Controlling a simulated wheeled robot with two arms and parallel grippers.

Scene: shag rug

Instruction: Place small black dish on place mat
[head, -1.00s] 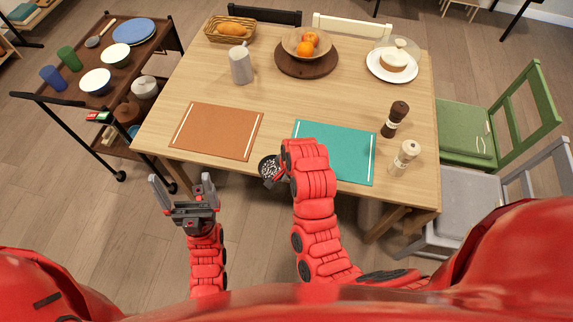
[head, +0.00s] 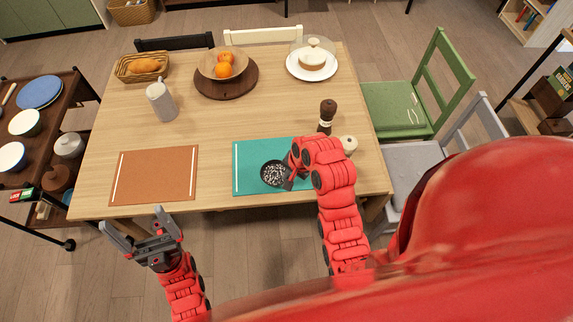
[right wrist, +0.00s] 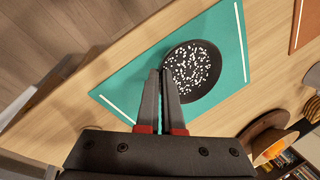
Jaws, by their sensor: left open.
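The small black dish (head: 274,174) has a white-speckled inside. In the right wrist view the dish (right wrist: 193,70) also shows over the teal mat (right wrist: 135,97). My right gripper (head: 290,179) is at the dish's rim. In the right wrist view its two fingers (right wrist: 160,73) are close together with the rim between them. I cannot tell if the dish rests on the mat or is just above it. My left gripper (head: 132,218) is open and empty, in front of the table's near edge.
A brown place mat (head: 155,175) lies bare to the left. A dark pepper mill (head: 327,116) and a pale shaker (head: 348,144) stand near the teal mat's right side. A grey mug (head: 161,102), fruit bowl (head: 222,64) and covered cake (head: 312,60) are further back.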

